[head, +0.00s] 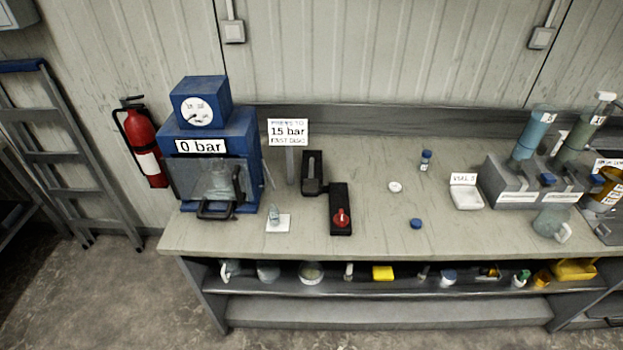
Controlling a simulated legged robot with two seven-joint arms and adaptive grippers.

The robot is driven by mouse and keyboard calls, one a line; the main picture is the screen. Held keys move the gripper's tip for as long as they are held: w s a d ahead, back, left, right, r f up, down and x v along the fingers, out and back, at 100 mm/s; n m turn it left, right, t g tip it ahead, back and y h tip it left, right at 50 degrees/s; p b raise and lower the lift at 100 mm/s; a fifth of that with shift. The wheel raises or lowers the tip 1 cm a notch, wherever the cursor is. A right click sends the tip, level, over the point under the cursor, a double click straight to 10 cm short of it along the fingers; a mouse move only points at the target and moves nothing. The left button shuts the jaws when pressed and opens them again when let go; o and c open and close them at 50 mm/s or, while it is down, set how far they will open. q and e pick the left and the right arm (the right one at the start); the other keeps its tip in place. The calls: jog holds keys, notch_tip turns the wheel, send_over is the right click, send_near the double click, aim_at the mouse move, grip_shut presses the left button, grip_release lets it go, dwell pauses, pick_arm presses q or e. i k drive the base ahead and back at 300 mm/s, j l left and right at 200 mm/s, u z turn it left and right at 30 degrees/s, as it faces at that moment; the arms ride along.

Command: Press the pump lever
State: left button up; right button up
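A blue press (240,140) stands at the left of the bench, with a round dial on top and a label reading "0 bar". A clear guard with a black handle (216,211) covers its front, and something pale shows behind it. To its right are a black block with an upright slotted part (313,172) and a black bar (340,195) with a red knob (341,218) near its front end. Which of these is the pump lever I cannot tell for certain. Neither gripper is in view.
A sign (288,132) reading "15 bar" stands behind the black parts. A small greyish item sits on a white pad (278,226). A blue-capped vial (426,160), white cap, blue cap (416,223) and grey rack (500,182) are to the right. The bench's front edge is mostly clear.

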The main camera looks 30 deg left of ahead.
aim_at(310, 189)
jog(key=u, duration=1.25)
